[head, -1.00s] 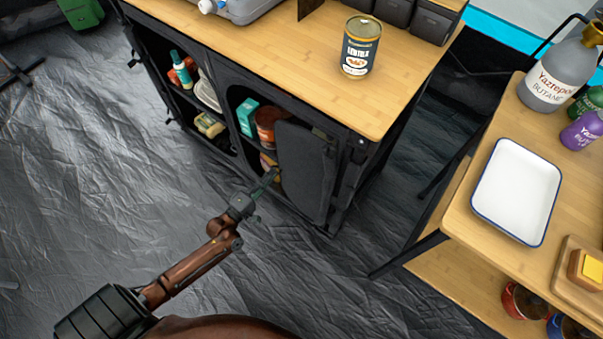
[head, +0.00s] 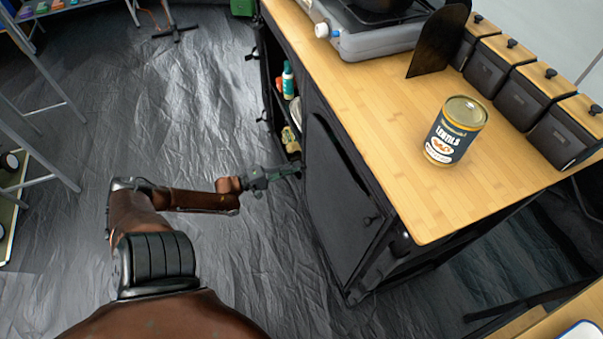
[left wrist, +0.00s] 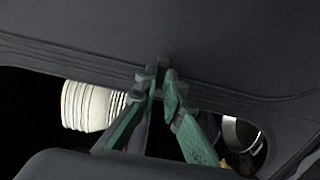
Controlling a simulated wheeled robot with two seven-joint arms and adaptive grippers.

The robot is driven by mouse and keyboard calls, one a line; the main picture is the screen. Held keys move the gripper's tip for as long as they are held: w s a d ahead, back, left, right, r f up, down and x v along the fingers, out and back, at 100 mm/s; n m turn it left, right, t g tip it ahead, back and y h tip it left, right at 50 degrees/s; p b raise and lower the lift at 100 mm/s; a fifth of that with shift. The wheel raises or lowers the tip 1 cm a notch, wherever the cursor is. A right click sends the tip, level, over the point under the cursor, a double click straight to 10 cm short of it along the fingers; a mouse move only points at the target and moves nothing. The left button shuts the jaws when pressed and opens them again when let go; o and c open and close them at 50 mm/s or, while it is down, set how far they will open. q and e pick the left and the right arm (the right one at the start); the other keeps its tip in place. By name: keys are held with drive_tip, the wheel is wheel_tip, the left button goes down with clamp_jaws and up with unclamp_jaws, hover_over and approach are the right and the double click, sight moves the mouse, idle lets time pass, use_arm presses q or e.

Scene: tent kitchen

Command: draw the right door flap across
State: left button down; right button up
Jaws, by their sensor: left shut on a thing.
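The right door flap (head: 342,205) is a dark grey fabric panel on the front of the black cabinet. In the head view it hangs over most of the right opening. In the left wrist view the flap (left wrist: 230,45) shows as dark cloth with a stitched hem. My left gripper (head: 296,172) is at the flap's left side. Its green fingers (left wrist: 160,85) are closed at the hem, on what looks like a small pull tab. A gap below the hem shows a white ribbed item (left wrist: 88,106) inside. My right gripper is not in view.
The left opening shows shelves with a teal-and-white bottle (head: 288,78). A lentils can (head: 455,130), a stove (head: 375,38) and dark canisters (head: 500,72) stand on the wooden top (head: 400,150). The crinkled grey floor (head: 230,110) left of the cabinet is clear.

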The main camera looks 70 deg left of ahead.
use_arm(q)
drive_tip(key=shift+a+r, duration=0.1)
drive_tip(key=shift+a, duration=0.3)
drive_tip(key=c, duration=2.3)
unclamp_jaws()
drive_tip(key=shift+o, duration=1.3)
drive_tip(key=shift+d, duration=0.1)
drive_tip(key=s, duration=1.2)
drive_tip(key=shift+d, duration=0.35)
